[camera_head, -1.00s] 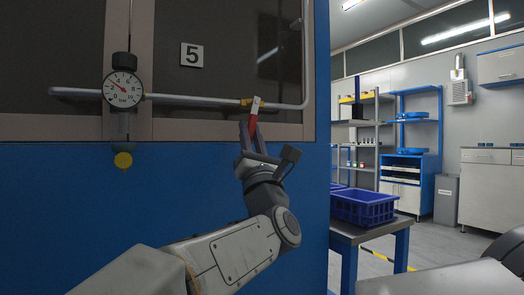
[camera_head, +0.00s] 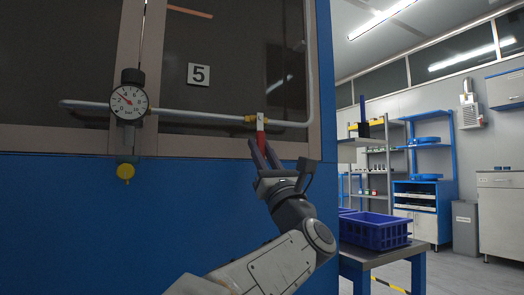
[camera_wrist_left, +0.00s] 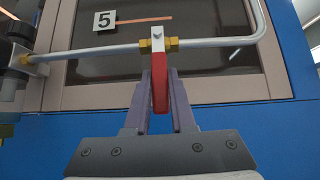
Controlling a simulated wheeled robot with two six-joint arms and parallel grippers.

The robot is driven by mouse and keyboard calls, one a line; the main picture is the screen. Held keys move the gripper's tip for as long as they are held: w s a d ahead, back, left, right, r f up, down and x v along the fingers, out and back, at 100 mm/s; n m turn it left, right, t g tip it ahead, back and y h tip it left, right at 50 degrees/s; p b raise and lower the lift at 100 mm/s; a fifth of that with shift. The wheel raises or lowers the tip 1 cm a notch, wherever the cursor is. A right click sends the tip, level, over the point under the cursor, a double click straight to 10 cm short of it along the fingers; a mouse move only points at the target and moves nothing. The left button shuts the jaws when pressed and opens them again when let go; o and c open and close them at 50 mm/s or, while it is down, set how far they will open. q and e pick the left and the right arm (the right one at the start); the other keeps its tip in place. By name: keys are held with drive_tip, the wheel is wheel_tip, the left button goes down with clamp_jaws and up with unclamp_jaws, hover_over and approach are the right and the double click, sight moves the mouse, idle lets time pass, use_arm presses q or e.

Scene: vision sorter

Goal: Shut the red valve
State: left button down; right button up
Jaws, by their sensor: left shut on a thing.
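The red valve's lever (camera_head: 261,138) hangs down from a grey pipe, with a white top and brass fittings on both sides. In the left wrist view the lever (camera_wrist_left: 160,88) stands across the pipe, its red part pointing down. My left gripper (camera_head: 259,152) has come up from below and is shut on the lever's red part. In the left wrist view its two fingers (camera_wrist_left: 159,98) lie on either side of the lever. The fingers partly hide the lever's lower end in the head view. My right gripper is not in view.
The pipe (camera_head: 200,114) runs across a dark-windowed blue cabinet (camera_head: 70,220). A pressure gauge (camera_head: 129,102) with a yellow knob (camera_head: 125,172) below sits left. A "5" plate (camera_head: 198,74) is above the pipe. A blue crate (camera_head: 375,231) rests on a table to the right.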

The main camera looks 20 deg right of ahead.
use_arm(q)
drive_tip(key=c, duration=0.9)
unclamp_jaws()
drive_tip(key=shift+w+d+f, duration=0.1)
drive_tip(key=shift+d+f, duration=0.05)
drive_tip(key=shift+o, duration=0.7)
drive_tip(key=shift+s+f, duration=0.3)
drive_tip(key=shift+s, duration=0.15)
drive_tip(key=v, duration=0.9)
drive_tip(key=shift+f, duration=0.15)
drive_tip(key=shift+s, duration=0.15)
